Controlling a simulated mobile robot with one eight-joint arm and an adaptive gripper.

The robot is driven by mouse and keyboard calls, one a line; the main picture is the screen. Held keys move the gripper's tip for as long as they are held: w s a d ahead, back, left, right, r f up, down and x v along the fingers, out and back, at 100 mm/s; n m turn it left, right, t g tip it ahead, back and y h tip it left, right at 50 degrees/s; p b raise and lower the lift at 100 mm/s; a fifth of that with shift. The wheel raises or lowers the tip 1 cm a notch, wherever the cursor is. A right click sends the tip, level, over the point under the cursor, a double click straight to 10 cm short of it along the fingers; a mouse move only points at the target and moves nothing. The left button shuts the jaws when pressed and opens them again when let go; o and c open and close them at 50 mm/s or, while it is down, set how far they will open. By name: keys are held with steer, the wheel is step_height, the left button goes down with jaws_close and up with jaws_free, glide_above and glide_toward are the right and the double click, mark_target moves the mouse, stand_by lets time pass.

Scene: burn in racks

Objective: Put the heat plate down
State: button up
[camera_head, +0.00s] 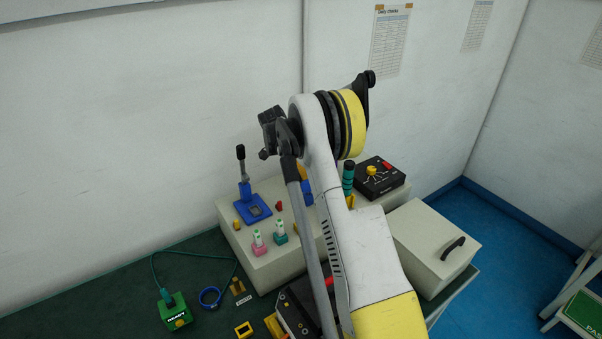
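I cannot pick out the heat plate with certainty in the head view. A dark box-like thing (297,308) with red and yellow parts shows at the bottom edge, partly covered by my arm; I cannot tell whether it is the heat plate. My arm rises from the bottom, bends at the top, and its grey forearm runs down and out of the frame. My gripper is not visible, so what it holds is hidden.
A beige bench box (270,268) carries a blue lever press (251,207), pink and green holders, and a black knob box (379,178). A beige lidded case (432,246) stands at right. A green device (175,311) and blue ring (210,297) lie on the dark green surface.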

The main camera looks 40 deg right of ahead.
steer(key=s+a+r+n+t+p, duration=0.1)
steer(key=s+a+r+n, duration=0.1)
steer(key=a+r, duration=0.55)
steer(key=s+a+r+n+t+p, duration=0.15)
steer(key=a+r, duration=0.25)
steer(key=r, duration=0.7)
steer(key=s+a+r+n+t+y, duration=0.1)
steer(key=s+a+r+n+y, duration=0.1)
steer(key=s+a+r+n, duration=0.6)
steer(key=s+a+f+n+t+y, duration=0.1)
steer(key=s+a+f+n+t, duration=0.1)
steer(key=s+a, duration=0.4)
steer(key=s+a+f+n+t+y, duration=0.1)
steer(key=s+a+n, duration=0.4)
steer(key=s, duration=0.9)
step_height(320, 180, down, 3)
steer(key=a+t, duration=0.1)
steer(key=a, duration=0.1)
steer(key=shift+s+a+r+y+b, duration=0.15)
steer(key=shift+s+a+y+b, duration=0.15)
steer(key=shift+s+b, duration=0.1)
